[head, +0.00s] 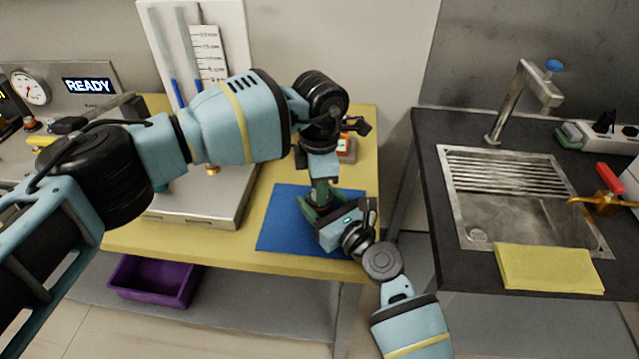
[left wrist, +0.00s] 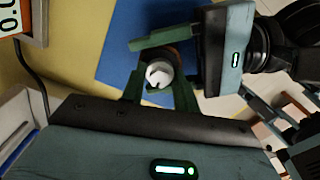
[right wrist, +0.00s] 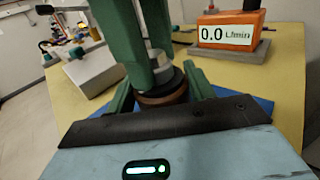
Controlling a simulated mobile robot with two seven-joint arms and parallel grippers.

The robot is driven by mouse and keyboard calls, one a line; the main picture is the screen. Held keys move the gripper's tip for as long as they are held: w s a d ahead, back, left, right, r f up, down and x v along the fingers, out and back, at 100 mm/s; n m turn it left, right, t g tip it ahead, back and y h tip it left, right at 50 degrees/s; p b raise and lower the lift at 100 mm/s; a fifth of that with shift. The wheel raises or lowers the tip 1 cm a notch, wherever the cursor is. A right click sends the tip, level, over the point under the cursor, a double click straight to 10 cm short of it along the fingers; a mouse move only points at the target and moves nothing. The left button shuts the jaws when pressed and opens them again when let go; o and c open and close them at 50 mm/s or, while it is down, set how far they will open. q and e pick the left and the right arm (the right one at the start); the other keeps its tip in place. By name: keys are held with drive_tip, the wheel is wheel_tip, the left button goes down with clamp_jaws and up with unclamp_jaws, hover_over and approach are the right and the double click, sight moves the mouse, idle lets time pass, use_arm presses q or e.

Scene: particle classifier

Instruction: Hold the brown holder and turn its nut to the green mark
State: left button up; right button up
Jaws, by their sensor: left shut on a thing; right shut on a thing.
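The brown holder (right wrist: 160,98) stands upright on the blue mat (head: 285,218). Its silver nut (right wrist: 160,64) sits on top and also shows from above in the left wrist view (left wrist: 158,74). My right gripper (right wrist: 160,92) comes in from the side, its green fingers shut around the brown body. My left gripper (head: 320,194) points down from above, its fingers shut on the nut. In the head view the grippers hide most of the holder. I cannot make out the green mark in any view.
An orange flow meter (right wrist: 228,30) reading 0.0 L/min stands behind the mat. A steel-topped unit (head: 195,206) with a white scale board is left of it. A purple bin (head: 155,280) is below the yellow table. A sink (head: 525,200) is at the right.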

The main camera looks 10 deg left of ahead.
use_arm(q)
drive_tip(key=shift+r+m, duration=0.15)
drive_tip(key=shift+m, duration=0.35)
use_arm(e)
drive_tip(key=shift+d+f, duration=0.1)
drive_tip(key=shift+f, duration=0.1)
use_arm(q)
drive_tip(key=o, duration=1)
wheel_tip(320, 180, up, 12)
use_arm(e)
drive_tip(key=shift+r, duration=0.1)
drive_tip(key=o, duration=1.6)
drive_tip(key=shift+c, duration=0.2)
drive_tip(key=v, duration=1.2)
drive_tip(key=shift+s, duration=0.1)
